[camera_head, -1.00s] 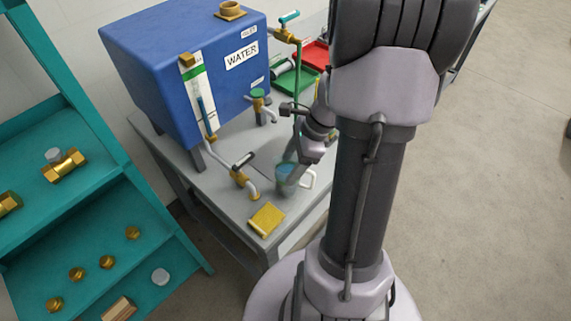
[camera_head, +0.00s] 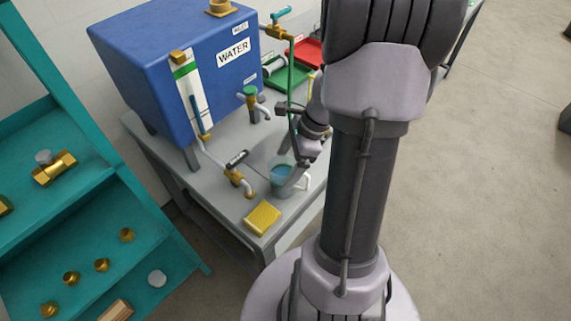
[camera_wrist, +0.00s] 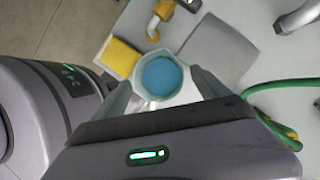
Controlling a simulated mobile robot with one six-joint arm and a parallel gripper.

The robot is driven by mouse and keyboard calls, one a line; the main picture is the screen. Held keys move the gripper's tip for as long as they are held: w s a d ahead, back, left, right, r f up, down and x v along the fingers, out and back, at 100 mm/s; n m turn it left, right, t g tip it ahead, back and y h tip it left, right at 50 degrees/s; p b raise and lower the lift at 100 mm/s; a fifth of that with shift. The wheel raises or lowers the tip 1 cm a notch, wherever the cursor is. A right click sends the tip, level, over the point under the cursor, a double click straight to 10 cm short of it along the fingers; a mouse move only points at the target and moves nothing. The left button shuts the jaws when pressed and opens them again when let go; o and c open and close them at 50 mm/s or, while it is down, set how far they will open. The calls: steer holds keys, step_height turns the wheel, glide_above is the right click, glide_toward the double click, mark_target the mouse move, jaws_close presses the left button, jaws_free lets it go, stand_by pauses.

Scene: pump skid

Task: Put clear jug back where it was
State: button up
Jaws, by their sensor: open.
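The clear jug (camera_head: 282,178) stands upright on the grey bench, with blue liquid in it and its white handle on the right side. In the wrist view the jug (camera_wrist: 158,76) shows from above between the two fingers of my gripper (camera_wrist: 163,90). My gripper is open, one finger on each side of the jug. I cannot tell whether either finger touches it. In the head view my gripper (camera_head: 292,168) is beside the jug and partly hidden by it and my arm.
A brass tap (camera_head: 238,180) and a yellow sponge (camera_head: 262,218) are close to the jug. The blue water tank (camera_head: 180,70) stands behind. Green and red trays (camera_head: 290,72) lie farther back. A grey flat plate (camera_wrist: 218,48) is beside the jug. A green hose (camera_wrist: 285,85) runs nearby.

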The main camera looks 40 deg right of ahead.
steer(key=p+v, duration=0.4)
steer(key=v, duration=0.7)
steer(key=w+a+r+n+h, duration=0.25)
steer(key=a+r+n, duration=0.55)
steer(key=a, duration=0.5)
steer(key=s+a+r+n+t, duration=0.2)
steer(key=s+a+r+n, duration=0.1)
steer(key=a+n, duration=0.45)
steer(key=s+a+r+n+t, duration=0.1)
steer(key=s+a+r+n, duration=0.15)
steer(key=a+n, duration=0.45)
step_height(320, 180, down, 7)
steer(key=m+b, duration=0.1)
steer(key=b, duration=0.6)
steer(key=shift+s+a+y, duration=0.45)
steer(key=shift+s, duration=0.05)
steer(key=shift+r+m, duration=0.1)
steer(key=shift+m, duration=0.15)
